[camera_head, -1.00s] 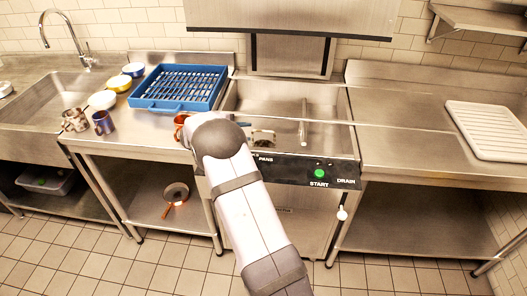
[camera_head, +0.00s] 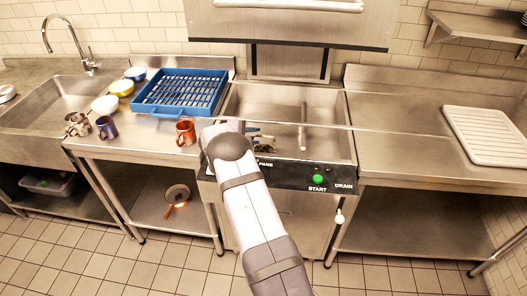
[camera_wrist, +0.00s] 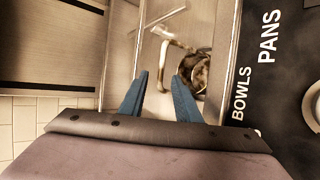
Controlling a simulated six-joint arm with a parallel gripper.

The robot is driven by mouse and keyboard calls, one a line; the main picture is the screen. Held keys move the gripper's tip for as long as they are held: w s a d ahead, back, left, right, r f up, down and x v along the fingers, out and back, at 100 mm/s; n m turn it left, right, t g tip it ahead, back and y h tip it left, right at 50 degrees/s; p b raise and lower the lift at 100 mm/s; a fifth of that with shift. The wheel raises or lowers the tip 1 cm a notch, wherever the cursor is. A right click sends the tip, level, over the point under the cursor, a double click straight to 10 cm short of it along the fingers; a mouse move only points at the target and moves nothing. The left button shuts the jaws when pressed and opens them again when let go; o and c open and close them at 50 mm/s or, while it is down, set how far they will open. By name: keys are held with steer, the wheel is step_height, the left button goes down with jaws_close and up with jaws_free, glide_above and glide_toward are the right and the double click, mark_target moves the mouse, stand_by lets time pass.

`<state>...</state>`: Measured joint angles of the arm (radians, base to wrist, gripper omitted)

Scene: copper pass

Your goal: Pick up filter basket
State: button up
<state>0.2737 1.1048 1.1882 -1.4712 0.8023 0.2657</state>
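The filter basket (camera_wrist: 198,76) is a dark, round metal mesh piece with a bent metal handle, low in the steel basin in the wrist view. In the head view the basket (camera_head: 265,146) shows small at the basin's front left, partly hidden by my wrist. My gripper (camera_wrist: 160,78) has its two blue fingers spread apart with nothing between them. The fingers point into the basin. The basket lies just to the right of the right finger in the wrist view, and its handle reaches across ahead of the gap. I see no contact.
A blue rack (camera_head: 180,90), an orange mug (camera_head: 185,132) and other cups and bowls are on the left counter. The right counter is clear except for a white drainer (camera_head: 487,135).

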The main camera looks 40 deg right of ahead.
steer(key=shift+d+f, duration=0.15)
steer(key=shift+d, duration=0.1)
jaws_close()
steer(key=shift+w, duration=0.1)
